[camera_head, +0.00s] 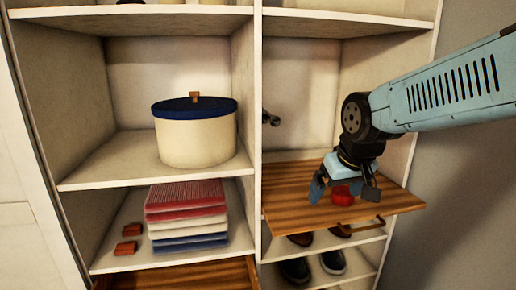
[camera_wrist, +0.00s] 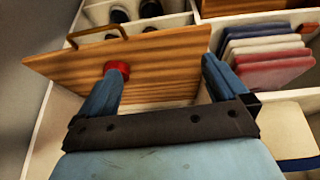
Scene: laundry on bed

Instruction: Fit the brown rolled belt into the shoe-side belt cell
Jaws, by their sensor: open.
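My gripper (camera_head: 344,193) is open, pointing down over a wooden board with a handle (camera_head: 290,188) at the right of the closet. In the wrist view, nothing sits between the fingers of my gripper (camera_wrist: 160,68). A small round red thing (camera_head: 341,195) lies on the board; in the wrist view the red thing (camera_wrist: 118,67) is by the left fingertip, and I cannot tell whether they touch. I cannot make out a brown rolled belt for sure. Dark shoes (camera_head: 333,262) stand in compartments below the board. No belt cell is clearly recognisable; the board hides part of that area.
A cream round box with a blue lid (camera_head: 196,139) stands on the left shelf. Folded red, white and blue cloths (camera_head: 187,214) are stacked below it, beside two small red-brown pieces (camera_head: 126,248). An upright divider (camera_head: 257,130) separates the two sides. A wooden drawer (camera_head: 185,275) is at the bottom left.

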